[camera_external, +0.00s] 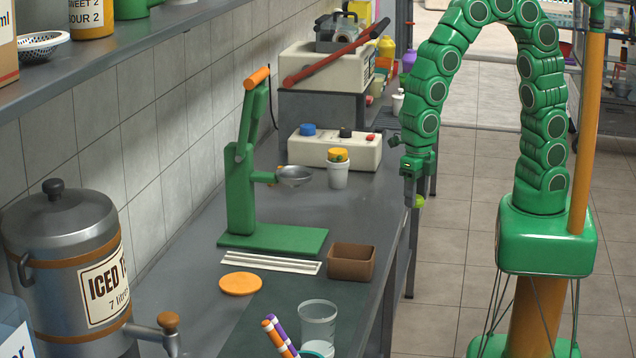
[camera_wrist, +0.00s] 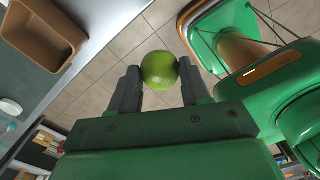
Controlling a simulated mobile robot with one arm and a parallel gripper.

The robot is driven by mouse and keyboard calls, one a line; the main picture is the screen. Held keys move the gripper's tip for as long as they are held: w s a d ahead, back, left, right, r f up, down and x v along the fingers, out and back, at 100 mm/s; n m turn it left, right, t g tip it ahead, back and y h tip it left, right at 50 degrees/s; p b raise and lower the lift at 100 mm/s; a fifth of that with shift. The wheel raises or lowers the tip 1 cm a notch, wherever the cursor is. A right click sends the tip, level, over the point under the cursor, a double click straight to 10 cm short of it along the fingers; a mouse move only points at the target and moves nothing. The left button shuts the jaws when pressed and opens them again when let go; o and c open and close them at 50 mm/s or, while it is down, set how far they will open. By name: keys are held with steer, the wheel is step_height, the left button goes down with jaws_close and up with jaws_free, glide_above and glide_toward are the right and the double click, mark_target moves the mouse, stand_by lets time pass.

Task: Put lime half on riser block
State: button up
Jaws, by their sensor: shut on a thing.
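My gripper (camera_external: 412,199) is shut on a green lime half (camera_external: 418,202), held in the air beyond the right edge of the counter, with floor tiles behind it. In the wrist view the lime half (camera_wrist: 160,70) sits between the two fingertips of my gripper (camera_wrist: 161,80), its rounded green skin showing; its cut face is not visible. I cannot tell for certain which thing is the riser block. A dark grey block (camera_external: 318,112) stands at the back under the cane press, and a cream box (camera_external: 318,152) with a blue knob stands in front of it.
A green hand press (camera_external: 240,190) stands mid-counter. A brown open box (camera_external: 349,264) is near the counter's right edge, also in the wrist view (camera_wrist: 22,37). A white cup (camera_external: 338,177), an orange disc (camera_external: 241,284), a clear cup (camera_external: 318,318) and a metal dispenser (camera_external: 45,235) stand around.

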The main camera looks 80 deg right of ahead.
steer(key=shift+s+d+r, duration=0.1)
steer(key=shift+s+d, duration=0.05)
steer(key=shift+s, duration=0.05)
steer(key=w+d+r+m, duration=0.4)
steer(key=w+d+m, duration=0.25)
steer(key=d, duration=0.45)
steer(key=w+d+r+m, duration=0.45)
steer(key=w+d, duration=0.35)
steer(key=d, duration=0.3)
steer(key=d+r+m, duration=0.4)
steer(key=d+m, duration=0.2)
steer(key=d, duration=0.6)
glide_above(338, 150)
steer(key=f, duration=1)
steer(key=shift+s+a, duration=0.25)
steer(key=shift+w+f, duration=0.15)
steer(key=shift+f, duration=0.75)
steer(key=shift+w+f, duration=0.1)
steer(key=shift+f, duration=0.75)
steer(key=shift+f, duration=0.15)
steer(key=o, duration=1)
